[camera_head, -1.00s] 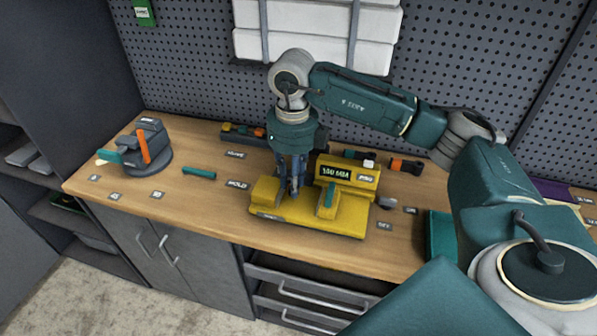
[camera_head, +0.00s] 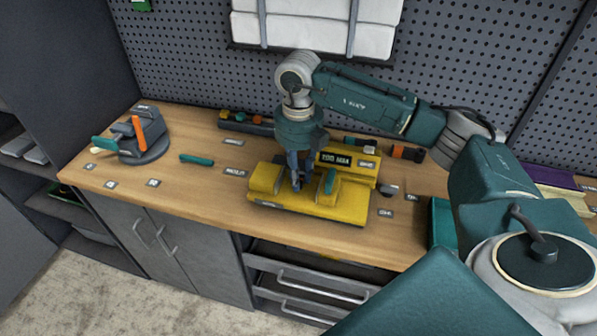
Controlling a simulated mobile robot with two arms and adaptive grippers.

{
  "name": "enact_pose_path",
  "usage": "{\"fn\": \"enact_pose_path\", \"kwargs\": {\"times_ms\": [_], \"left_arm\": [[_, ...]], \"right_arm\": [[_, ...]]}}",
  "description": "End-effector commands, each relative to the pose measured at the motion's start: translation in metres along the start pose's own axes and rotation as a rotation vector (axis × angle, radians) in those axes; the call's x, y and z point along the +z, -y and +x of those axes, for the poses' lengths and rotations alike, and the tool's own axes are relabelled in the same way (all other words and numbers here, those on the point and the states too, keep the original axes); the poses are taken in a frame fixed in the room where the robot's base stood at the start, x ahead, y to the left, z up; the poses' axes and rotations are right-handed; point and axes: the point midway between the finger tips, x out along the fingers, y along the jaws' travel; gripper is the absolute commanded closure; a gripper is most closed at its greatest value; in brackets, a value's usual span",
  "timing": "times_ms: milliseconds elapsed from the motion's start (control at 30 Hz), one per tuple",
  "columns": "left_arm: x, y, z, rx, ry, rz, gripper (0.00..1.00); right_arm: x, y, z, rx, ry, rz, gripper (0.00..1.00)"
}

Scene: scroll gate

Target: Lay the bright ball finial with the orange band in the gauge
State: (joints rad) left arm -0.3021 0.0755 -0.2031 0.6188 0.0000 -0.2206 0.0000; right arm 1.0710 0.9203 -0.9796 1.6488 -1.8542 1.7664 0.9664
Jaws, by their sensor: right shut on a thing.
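The gauge (camera_head: 315,208) is a yellow block fixture with a black display, standing on the wooden bench. My right gripper (camera_head: 298,184) points straight down over the gap between the gauge's left block and its middle part. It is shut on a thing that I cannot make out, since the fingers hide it. I cannot see the bright ball finial or its orange band clearly. My left gripper is not in view.
A grey vise-like device (camera_head: 143,140) with an orange handle stands at the bench's left. A dark rack (camera_head: 247,123) with coloured pieces lies at the back. A teal bar (camera_head: 197,159) lies left of the gauge. A teal tray (camera_head: 441,222) is at the right.

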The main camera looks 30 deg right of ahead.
Motion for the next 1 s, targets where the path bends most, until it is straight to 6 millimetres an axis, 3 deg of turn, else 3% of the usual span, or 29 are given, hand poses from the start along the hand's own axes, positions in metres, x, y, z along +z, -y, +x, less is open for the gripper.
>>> {"fn": "enact_pose_path", "kwargs": {"times_ms": [200, 1000], "left_arm": [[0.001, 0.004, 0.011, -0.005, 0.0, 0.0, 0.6], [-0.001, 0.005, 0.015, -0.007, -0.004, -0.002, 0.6]], "right_arm": [[0.0, 0.0, 0.015, 0.001, 0.0, 0.0, 1.0], [0.0, 0.0, 0.021, 0.001, 0.0, -0.001, 1.0]]}}
